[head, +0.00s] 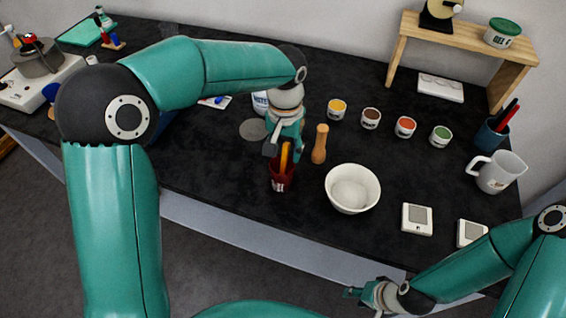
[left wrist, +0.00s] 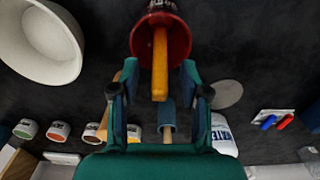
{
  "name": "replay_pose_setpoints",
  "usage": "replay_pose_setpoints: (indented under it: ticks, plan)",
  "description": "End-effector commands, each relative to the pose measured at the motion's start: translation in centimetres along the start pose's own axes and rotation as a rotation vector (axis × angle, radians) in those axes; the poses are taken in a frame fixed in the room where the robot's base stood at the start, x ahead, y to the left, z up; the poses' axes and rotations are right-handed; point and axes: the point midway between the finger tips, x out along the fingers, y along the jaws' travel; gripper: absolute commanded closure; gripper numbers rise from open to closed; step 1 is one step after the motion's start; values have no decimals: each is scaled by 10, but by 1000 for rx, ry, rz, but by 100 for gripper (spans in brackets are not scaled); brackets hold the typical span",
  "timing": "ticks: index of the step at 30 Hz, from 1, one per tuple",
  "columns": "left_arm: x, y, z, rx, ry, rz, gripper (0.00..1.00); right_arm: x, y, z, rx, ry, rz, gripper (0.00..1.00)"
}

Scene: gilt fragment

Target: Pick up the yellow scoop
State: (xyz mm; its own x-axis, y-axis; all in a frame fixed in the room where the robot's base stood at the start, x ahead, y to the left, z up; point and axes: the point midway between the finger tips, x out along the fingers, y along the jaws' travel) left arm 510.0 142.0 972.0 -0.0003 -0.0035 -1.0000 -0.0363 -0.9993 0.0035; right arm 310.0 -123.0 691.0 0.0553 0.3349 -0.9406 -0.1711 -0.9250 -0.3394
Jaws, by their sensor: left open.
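The yellow scoop (head: 284,155) stands handle up in a dark red cup (head: 281,178) near the table's front edge; its lower end is hidden in the cup. In the left wrist view the scoop's handle (left wrist: 160,65) points toward my left gripper (left wrist: 158,78), and the red cup (left wrist: 178,38) is beyond the fingertips. The open fingers are on either side of the handle's line, with gaps showing on both sides. In the head view my left gripper (head: 284,148) is right over the cup. My right gripper (head: 358,293) is low at the front, off the table's edge; its finger opening is unclear.
A wooden pestle (head: 319,145) stands just right of the cup, and a white bowl (head: 366,205) is further right. Several small paint pots, including a yellow one (head: 337,109), line the back. A grey disc (head: 252,130) lies left of my left gripper.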

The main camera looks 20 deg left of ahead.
Motion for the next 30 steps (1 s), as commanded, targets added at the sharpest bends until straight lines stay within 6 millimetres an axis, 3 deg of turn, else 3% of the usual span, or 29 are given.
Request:
replay_pose_setpoints:
  ticks: [2,10,23,30]
  plan:
    - [0,0,0,0,0,0,57,0,0,0,0,0,0,60]
    - [0,1,0,1,0,0,100,0,0,0,0,0,0,60]
    - [-4,1,-1,2,1,0,100,0,0,0,0,0,0,60]
    - [-27,2,-1,2,4,1,100,1,0,0,0,0,0,60]
